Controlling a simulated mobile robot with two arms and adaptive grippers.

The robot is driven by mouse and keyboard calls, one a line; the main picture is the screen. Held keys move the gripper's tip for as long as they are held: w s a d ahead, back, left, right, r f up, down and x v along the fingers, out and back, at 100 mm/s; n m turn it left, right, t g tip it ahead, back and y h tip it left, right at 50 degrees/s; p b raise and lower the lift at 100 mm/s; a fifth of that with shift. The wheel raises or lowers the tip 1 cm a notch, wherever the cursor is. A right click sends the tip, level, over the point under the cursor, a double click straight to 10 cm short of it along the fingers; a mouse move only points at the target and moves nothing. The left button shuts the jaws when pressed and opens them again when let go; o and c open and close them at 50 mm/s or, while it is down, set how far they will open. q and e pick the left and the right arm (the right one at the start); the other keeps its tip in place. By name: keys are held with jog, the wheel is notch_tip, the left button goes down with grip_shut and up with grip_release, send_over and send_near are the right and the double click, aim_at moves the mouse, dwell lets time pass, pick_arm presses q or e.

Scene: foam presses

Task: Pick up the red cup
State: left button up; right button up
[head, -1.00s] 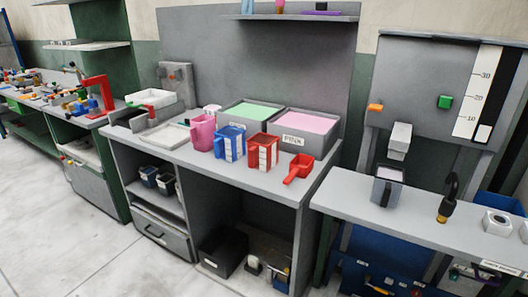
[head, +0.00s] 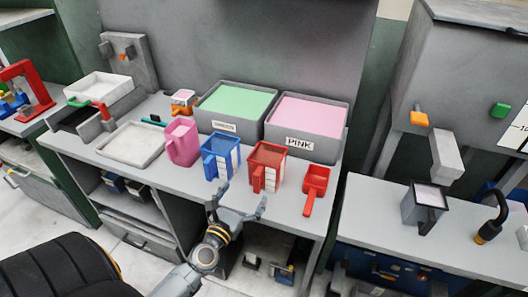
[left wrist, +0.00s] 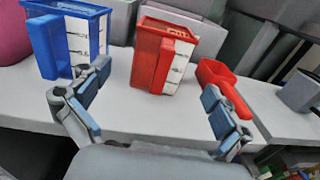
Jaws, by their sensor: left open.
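The red cup (head: 267,167) is a square measuring cup with a white scale strip and a handle facing me. It stands upright on the grey bench, between the blue cup (head: 220,156) and a red scoop (head: 316,184). In the left wrist view the red cup (left wrist: 163,55) is straight ahead, beyond the fingertips. My left gripper (head: 240,200) is open and empty, in front of the bench edge and short of the red cup. Its two fingers (left wrist: 155,100) are spread wide in the left wrist view, apart from the cup. My right gripper is not in view.
A pink jug (head: 182,143) stands left of the blue cup. Bins of green (head: 224,127) and pink (head: 304,147) material stand behind the cups. A white tray (head: 132,144) lies to the left. A separate press bench (head: 380,222) is at the right, across a gap.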

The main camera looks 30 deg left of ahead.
aim_at(261, 166)
pick_arm(q)
jog(key=w, duration=0.1)
jog(key=w+r+p, duration=0.1)
jog(key=w, duration=0.1)
jog(key=w+r, duration=0.1)
jog(key=shift+w+d, duration=0.1)
jog(key=shift+w, duration=0.1)
jog(key=w, duration=0.2)
jog(key=w+a, duration=0.1)
jog(key=shift+w+f+n+p, duration=0.3)
jog(key=shift+p, duration=0.05)
jog(key=shift+w+a, duration=0.15)
jog(key=shift+w, duration=0.05)
jog(key=shift+w+r+p, duration=0.3)
jog(key=shift+w, duration=0.4)
jog(key=w, duration=0.3)
jog(key=shift+w+a+f, duration=0.15)
jog(key=shift+a+f, duration=0.05)
jog(key=shift+a, duration=0.1)
jog(key=shift+w, duration=0.2)
jog(key=shift+c, duration=0.4)
jog(key=c, duration=1.1)
jog(key=shift+c, duration=0.2)
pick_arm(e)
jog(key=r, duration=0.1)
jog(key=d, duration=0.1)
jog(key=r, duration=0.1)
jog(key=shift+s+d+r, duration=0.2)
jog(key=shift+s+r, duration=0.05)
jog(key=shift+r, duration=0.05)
